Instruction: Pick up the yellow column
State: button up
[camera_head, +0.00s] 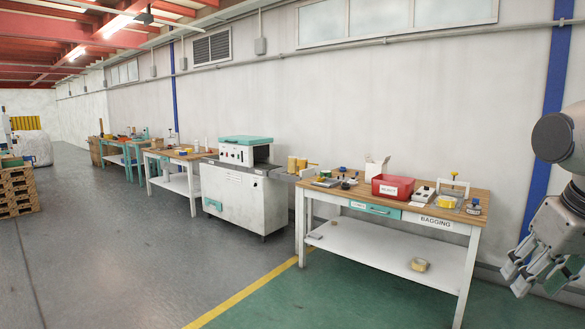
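Two yellow columns stand side by side at the left back of the bagging table, next to the white machine. The left yellow column (292,164) and the right yellow column (302,164) look upright and small from here. I cannot tell which one the task names. My gripper (533,279) hangs at the right edge of the picture, to the right of the table and far from the columns. Its fingers point down and look spread apart, with nothing seen between them.
The wooden bagging table (345,192) carries a red box (393,187), a white open carton (376,168), tape tools and small parts. A white machine (240,195) stands left of it. More benches (170,170) line the wall. Pallets (17,192) stand far left. The grey floor is clear.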

aim_at(302, 163)
jog(key=i+l+u, duration=0.1)
jog(key=i+u, duration=0.35)
jog(key=i, duration=1.75)
jog(key=i+j+u, duration=0.1)
jog(key=i+u, duration=0.25)
jog(key=i, duration=0.25)
jog(key=i+u, duration=0.3)
jog(key=i, duration=0.3)
jog(key=i+l+u, duration=0.35)
jog(key=i, duration=0.2)
jog(key=i+z, duration=0.15)
jog(key=i, duration=0.3)
jog(key=i+j+z, duration=0.15)
jog(key=i, duration=0.3)
jog(key=i+j+z, duration=0.1)
jog(key=i, duration=0.35)
jog(key=i+l+z, duration=0.1)
jog(key=i+z, duration=0.35)
jog(key=i+j+z, duration=0.1)
jog(key=i+z, duration=0.3)
jog(key=i+j+z, duration=0.25)
jog(key=i+z, duration=0.2)
jog(key=i+j+z, duration=0.1)
jog(key=i+z, duration=0.4)
jog(key=i+j+z, duration=0.25)
jog(key=i+z, duration=0.2)
